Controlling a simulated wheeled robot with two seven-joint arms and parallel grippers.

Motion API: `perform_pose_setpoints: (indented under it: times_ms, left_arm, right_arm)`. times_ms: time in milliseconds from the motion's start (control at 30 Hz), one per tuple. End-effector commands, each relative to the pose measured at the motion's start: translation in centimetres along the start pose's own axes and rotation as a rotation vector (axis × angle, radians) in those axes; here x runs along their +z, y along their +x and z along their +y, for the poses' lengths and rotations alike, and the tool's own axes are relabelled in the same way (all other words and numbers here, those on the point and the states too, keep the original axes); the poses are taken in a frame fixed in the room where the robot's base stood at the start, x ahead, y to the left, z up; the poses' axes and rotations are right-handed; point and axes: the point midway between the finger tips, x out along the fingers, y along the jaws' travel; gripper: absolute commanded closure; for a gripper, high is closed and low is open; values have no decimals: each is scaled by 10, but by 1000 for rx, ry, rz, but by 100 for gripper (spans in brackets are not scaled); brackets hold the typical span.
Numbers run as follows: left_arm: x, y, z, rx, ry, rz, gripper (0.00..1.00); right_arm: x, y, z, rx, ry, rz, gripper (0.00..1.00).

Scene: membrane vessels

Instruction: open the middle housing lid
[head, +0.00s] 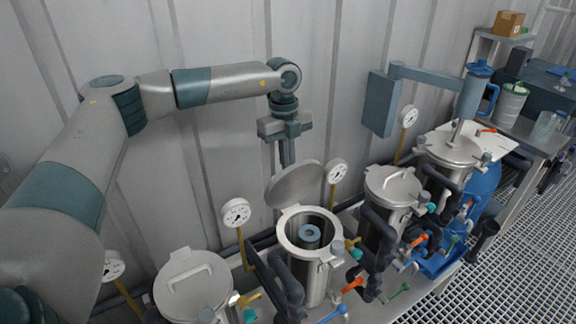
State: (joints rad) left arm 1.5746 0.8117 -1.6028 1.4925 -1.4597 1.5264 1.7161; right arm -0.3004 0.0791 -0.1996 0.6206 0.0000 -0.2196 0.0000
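A steel housing (318,270) in the row stands open, with a grey ring-shaped part (310,236) inside. Its round lid (296,184) is raised and tilted up at the back of the rim, toward the wall. My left gripper (284,158) points down just behind the lid's upper edge. Its fingers show in part; their tips are hidden behind the lid, so I cannot tell whether they touch or grip it. The housings on either side, a left one (193,287) and a right one (392,187), have their lids down. My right gripper is out of view.
Pressure gauges (236,213) on yellow stems stand between the housings. Dark pipes and coloured valve handles (353,285) crowd the front. Another lidded vessel (451,151) stands farther right, below a blue-grey bracket arm (432,77). The ribbed wall is close behind; grating floor lies at right.

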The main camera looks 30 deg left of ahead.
Motion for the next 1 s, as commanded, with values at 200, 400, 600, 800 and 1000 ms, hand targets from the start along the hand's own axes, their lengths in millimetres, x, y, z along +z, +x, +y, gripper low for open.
perform_pose_setpoints:
  times_ms: [200, 400, 600, 800, 1000]
  left_arm:
    - [12, 1, 0, 3, -7, 70, 100]
    - [37, 6, 0, -1, -5, 134, 100]
    - [56, 8, 0, 0, -1, 132, 100]
    - [57, 8, 0, 0, 0, 131, 100]
    - [56, 8, 0, 0, 0, 131, 100]
  right_arm:
    - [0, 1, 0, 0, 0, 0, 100]
    - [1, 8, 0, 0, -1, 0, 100]
    - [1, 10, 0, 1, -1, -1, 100]
    - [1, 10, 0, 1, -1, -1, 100]
    - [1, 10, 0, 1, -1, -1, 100]
